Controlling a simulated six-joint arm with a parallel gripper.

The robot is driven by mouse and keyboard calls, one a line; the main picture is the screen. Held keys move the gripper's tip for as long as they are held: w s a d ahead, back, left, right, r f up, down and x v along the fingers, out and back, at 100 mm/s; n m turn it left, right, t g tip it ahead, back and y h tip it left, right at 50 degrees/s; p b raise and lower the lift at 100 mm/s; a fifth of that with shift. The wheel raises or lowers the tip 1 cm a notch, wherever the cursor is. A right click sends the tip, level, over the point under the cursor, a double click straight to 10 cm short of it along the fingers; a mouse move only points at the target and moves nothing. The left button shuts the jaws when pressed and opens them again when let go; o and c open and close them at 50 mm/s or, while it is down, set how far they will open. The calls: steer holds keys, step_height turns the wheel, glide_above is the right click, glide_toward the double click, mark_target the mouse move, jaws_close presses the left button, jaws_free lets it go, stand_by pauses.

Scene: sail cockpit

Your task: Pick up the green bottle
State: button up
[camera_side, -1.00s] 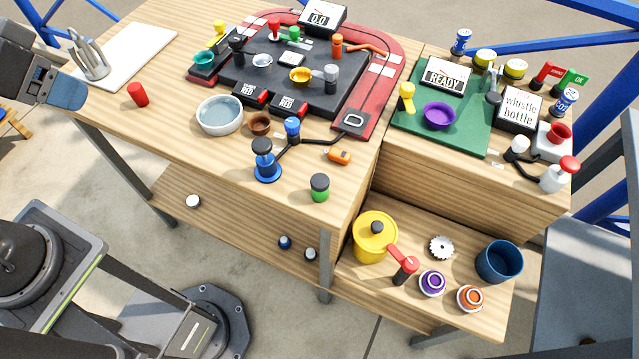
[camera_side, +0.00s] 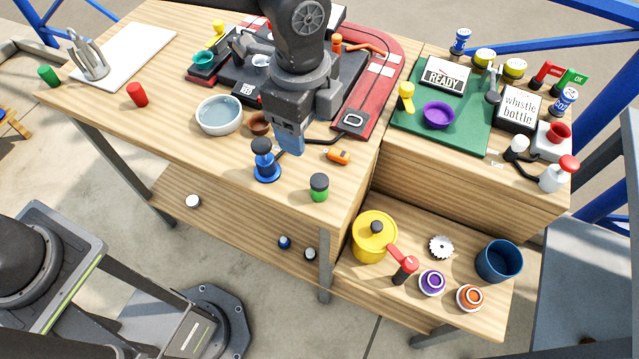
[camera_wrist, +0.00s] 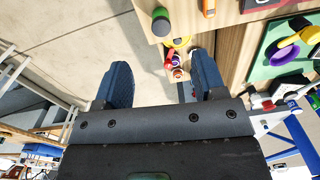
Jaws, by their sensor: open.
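The green bottle (camera_side: 319,189) stands upright with a dark cap near the front edge of the wooden table, in the side view. In the wrist view the green bottle (camera_wrist: 160,26) shows at the top, beyond the fingertips. My gripper (camera_side: 289,143) hangs above the table, up and to the left of the bottle in the side view, apart from it. In the wrist view my gripper (camera_wrist: 160,62) has its two blue fingers spread wide with nothing between them.
A blue-based bottle or plunger (camera_side: 266,163) stands just left of the green bottle, and an orange item (camera_side: 339,156) lies behind it. A plain green cylinder (camera_side: 48,76) stands at the far left. A yellow pot (camera_side: 375,238) sits on the lower shelf at right.

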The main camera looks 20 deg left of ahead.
mark_target(319, 180)
steer(key=shift+m, duration=0.4)
steer(key=f, duration=0.3)
steer(key=d+f, duration=0.1)
steer(key=f, duration=0.6)
steer(key=shift+s+d, duration=0.1)
steer(key=shift+d, duration=0.15)
steer(key=f, duration=0.5)
steer(key=shift+d, duration=0.3)
steer(key=c, duration=1)
